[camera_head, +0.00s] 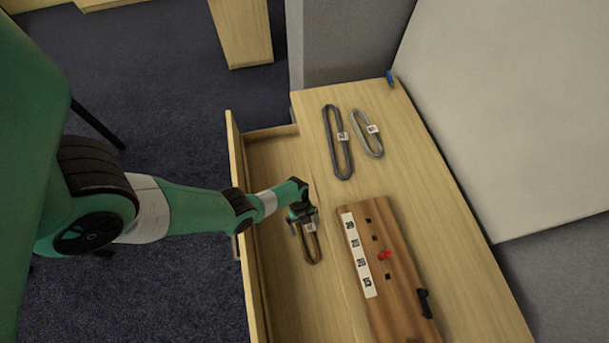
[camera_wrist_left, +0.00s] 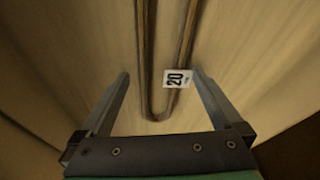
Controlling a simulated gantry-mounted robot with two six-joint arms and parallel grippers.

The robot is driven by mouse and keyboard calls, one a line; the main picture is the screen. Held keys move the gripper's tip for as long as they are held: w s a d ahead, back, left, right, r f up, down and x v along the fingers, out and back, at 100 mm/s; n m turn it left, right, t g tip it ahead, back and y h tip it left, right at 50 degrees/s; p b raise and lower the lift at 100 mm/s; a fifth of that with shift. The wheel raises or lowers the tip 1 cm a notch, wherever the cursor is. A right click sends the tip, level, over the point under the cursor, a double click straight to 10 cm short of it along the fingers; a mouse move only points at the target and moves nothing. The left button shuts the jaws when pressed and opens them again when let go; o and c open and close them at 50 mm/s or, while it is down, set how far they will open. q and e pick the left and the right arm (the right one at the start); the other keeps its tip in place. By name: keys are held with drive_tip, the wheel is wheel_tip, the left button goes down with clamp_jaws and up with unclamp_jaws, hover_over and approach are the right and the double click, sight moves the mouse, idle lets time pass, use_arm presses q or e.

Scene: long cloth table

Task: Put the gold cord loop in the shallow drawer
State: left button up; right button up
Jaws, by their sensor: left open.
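The gold cord loop, brownish-gold in this light, lies in the open shallow drawer (camera_head: 278,165), near the tabletop side. In the head view the loop (camera_head: 316,254) shows below my left gripper (camera_head: 304,221), which partly covers its upper end. In the left wrist view the loop (camera_wrist_left: 146,60) is a long narrow U with a white tag marked 20. My left gripper (camera_wrist_left: 160,85) is open there, with one finger on each side of the cord's rounded end. The cord appears free between the fingers. My right gripper is not in view.
A dark grey loop (camera_head: 331,142) and a light grey loop (camera_head: 377,146) lie on the tabletop. A brown wooden board (camera_head: 405,285) with white labels, dark holes and a red peg (camera_head: 384,255) sits right of the drawer. A small blue object (camera_head: 389,77) stands at the far edge.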

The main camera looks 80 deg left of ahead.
use_arm(q)
drive_tip(key=p+v, duration=1.1)
drive_tip(key=v, duration=0.1)
drive_tip(key=shift+r, duration=0.1)
